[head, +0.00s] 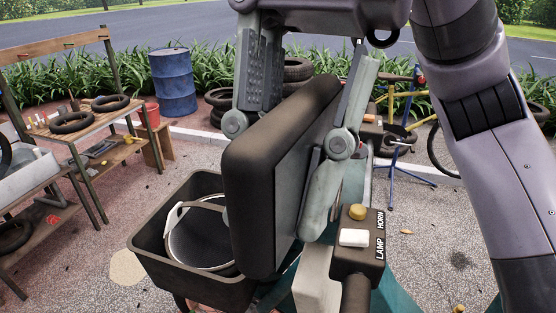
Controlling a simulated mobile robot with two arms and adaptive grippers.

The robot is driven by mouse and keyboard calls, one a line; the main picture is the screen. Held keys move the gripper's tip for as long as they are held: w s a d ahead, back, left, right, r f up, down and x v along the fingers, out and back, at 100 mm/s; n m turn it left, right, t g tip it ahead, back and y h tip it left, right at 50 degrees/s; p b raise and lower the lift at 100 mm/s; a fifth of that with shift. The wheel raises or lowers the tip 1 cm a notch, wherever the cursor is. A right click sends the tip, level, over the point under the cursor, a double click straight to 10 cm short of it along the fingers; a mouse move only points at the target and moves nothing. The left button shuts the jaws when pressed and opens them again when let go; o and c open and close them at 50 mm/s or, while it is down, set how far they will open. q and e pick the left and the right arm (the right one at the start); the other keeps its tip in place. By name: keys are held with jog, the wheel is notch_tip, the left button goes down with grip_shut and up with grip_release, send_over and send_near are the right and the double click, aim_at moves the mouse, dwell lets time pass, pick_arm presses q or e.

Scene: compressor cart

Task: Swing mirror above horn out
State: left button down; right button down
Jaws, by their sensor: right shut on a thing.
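The mirror (251,190) is a dark slab with rounded edges, large in the middle of the head view. It stands upright, seen mostly from its edge and one broad face. My right gripper (290,150) comes down from above and is shut on the mirror, one finger on each side; the left-hand finger is partly hidden behind it. The horn button (357,212) is a yellow knob on a dark switch box (351,264) marked HORN and LAMP, below and right of the mirror. The mirror's mount is hidden. My left gripper is not in view.
A white lamp switch (353,238) sits beside the horn button. A dark bin (160,268) holding a pale pail (196,236) is below left of the mirror. Further back are a workbench (80,130) with tyres, a blue drum (173,80) and a yellow bicycle (440,130) on the right.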

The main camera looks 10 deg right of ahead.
aim_at(304, 92)
jog(key=c, duration=1.5)
grip_release()
jog(key=shift+v, duration=3.75)
